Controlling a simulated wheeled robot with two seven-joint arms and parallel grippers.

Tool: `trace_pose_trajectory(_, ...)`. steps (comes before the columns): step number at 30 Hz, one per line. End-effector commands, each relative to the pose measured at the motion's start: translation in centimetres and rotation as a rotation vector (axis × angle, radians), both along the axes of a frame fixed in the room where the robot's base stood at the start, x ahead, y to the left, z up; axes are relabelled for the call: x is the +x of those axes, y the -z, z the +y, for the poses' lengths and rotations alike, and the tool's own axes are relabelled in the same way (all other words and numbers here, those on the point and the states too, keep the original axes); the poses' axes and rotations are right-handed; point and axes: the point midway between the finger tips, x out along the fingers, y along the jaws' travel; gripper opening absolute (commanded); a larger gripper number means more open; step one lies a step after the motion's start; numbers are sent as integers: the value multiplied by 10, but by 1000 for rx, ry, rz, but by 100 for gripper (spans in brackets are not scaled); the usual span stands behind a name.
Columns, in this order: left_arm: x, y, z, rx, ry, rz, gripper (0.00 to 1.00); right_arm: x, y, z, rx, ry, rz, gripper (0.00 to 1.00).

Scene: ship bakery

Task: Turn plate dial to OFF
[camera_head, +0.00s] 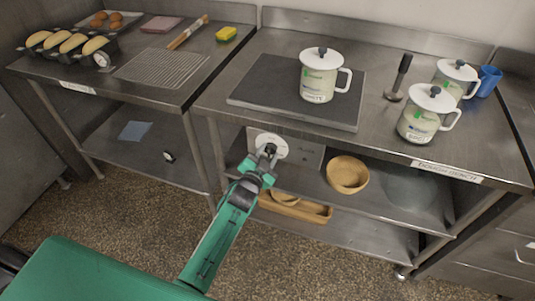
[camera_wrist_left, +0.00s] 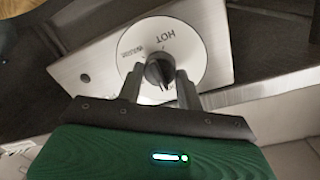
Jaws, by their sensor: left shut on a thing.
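The plate dial is a black knob (camera_wrist_left: 158,72) on a round white disc (camera_wrist_left: 140,40) printed with HOT and a second word too blurred to read for certain. The disc sits on a metal panel at the front of the bench, and its white face (camera_head: 262,141) shows in the head view. My left gripper (camera_head: 268,152) reaches it from below. In the left wrist view its two fingers (camera_wrist_left: 158,85) are on either side of the knob, shut on it. The dark hot plate (camera_head: 265,90) lies on the bench above. My right gripper is not in view.
A lidded white mug (camera_head: 316,78) stands on the plate. A wooden bowl (camera_head: 347,174) and a wooden tray (camera_head: 310,208) are on the shelves below.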

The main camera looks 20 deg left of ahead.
Motion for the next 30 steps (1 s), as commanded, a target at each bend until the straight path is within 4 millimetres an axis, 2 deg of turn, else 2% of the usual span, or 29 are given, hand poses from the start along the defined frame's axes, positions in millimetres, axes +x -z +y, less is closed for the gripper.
trace_pose_trajectory(9, 0, 2, 0, -3, -1, 3, 14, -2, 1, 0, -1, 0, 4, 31)
trace_pose_trajectory(10, 0, 2, 0, -3, -1, 3, 42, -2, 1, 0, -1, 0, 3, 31)
trace_pose_trajectory(12, 0, 1, 0, -3, 0, 2, 56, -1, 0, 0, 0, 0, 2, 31)
trace_pose_trajectory(13, 0, 1, 0, -3, 0, 2, 58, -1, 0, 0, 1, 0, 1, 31)
trace_pose_trajectory(23, -3, 1, 0, -2, 0, 2, 58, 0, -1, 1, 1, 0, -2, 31)
trace_pose_trajectory(26, -11, 1, 1, -2, 0, 2, 58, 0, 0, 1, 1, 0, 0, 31)
trace_pose_trajectory(30, -33, 0, 3, -2, 0, 2, 58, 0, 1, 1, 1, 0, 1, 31)
